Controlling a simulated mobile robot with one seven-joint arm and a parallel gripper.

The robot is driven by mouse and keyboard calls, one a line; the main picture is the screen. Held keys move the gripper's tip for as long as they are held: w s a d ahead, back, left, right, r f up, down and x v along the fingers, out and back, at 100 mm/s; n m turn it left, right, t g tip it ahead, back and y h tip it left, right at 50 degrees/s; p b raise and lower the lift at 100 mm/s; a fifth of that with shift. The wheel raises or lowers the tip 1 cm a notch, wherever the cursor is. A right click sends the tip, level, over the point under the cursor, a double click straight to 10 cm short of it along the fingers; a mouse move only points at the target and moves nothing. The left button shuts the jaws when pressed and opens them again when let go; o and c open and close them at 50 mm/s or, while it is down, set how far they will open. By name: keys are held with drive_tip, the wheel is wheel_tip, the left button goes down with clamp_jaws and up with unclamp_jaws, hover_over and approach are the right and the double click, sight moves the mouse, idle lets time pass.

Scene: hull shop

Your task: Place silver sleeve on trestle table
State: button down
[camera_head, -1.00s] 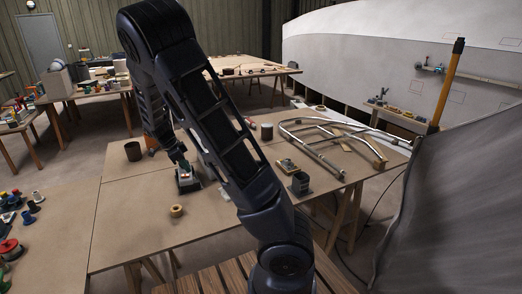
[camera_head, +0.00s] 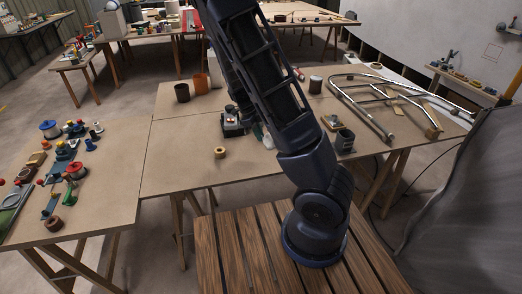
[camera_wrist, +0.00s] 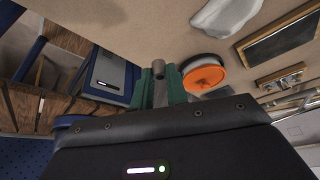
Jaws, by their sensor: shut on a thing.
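In the wrist view my gripper (camera_wrist: 160,88) has two green fingers shut on a small silver-grey cylinder, the silver sleeve (camera_wrist: 159,68). Its round end shows between the fingertips; its lower part is hidden by them. The trestle table (camera_head: 178,155) is the large brown-topped table in the middle of the head view, beyond the slatted wooden surface. My arm crosses in front of it and mostly hides my gripper, so the sleeve cannot be made out there. I cannot tell the sleeve's height above any surface.
An orange disc (camera_wrist: 205,75) is near my fingers in the wrist view. The table's front left is clear. A left table (camera_head: 100,195) holds several spools.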

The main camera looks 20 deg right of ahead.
sight(262, 158)
wheel_tip(262, 158, down, 10)
drive_tip(key=shift+f, duration=0.1)
idle(0.4)
drive_tip(key=c, duration=1.4)
unclamp_jaws()
